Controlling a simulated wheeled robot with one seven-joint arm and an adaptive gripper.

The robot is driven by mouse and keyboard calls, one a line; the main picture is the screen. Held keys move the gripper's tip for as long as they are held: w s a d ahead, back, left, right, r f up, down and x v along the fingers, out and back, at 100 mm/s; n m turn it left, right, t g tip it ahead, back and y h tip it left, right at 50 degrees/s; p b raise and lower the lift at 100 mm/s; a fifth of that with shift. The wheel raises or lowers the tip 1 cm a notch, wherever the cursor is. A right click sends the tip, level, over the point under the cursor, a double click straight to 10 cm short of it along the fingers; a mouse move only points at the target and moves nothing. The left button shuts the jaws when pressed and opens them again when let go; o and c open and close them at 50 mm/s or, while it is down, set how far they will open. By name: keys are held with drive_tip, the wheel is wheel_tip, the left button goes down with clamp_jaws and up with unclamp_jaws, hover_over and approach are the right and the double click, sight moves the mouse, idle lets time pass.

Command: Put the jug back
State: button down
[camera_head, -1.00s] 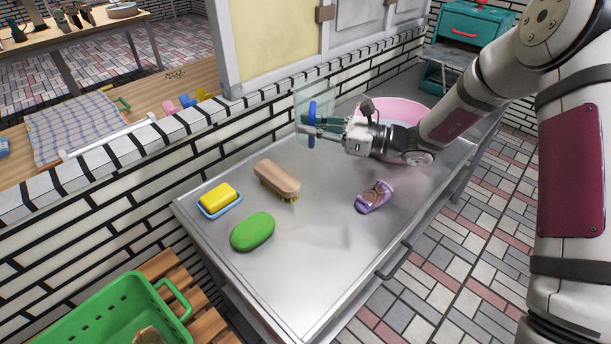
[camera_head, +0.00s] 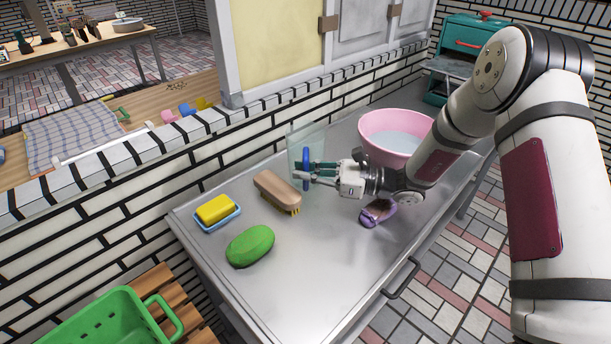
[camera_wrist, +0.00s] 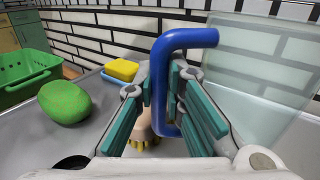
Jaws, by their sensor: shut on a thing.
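The jug (camera_head: 313,139) is clear glass with a blue handle (camera_head: 306,168). It stands upright near the wall side of the metal counter, just behind the brush. I cannot tell whether its base touches the counter. My gripper (camera_head: 312,171) reaches in from the right and is shut on the blue handle. In the wrist view the handle (camera_wrist: 187,38) passes between the teal finger pads, and the clear jug wall (camera_wrist: 255,75) fills the right side.
On the metal counter (camera_head: 310,250) lie a wooden brush (camera_head: 276,188), a yellow sponge in a blue dish (camera_head: 214,210), a green oval (camera_head: 250,245) and a purple item (camera_head: 378,214). A pink basin (camera_head: 392,133) with water stands behind my arm. A green crate (camera_head: 110,320) is at lower left.

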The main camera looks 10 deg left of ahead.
drive_tip(key=shift+f, duration=0.55)
drive_tip(key=c, duration=1.7)
unclamp_jaws()
drive_tip(key=shift+o, duration=0.2)
drive_tip(key=d, duration=1.2)
drive_tip(key=shift+s, duration=0.45)
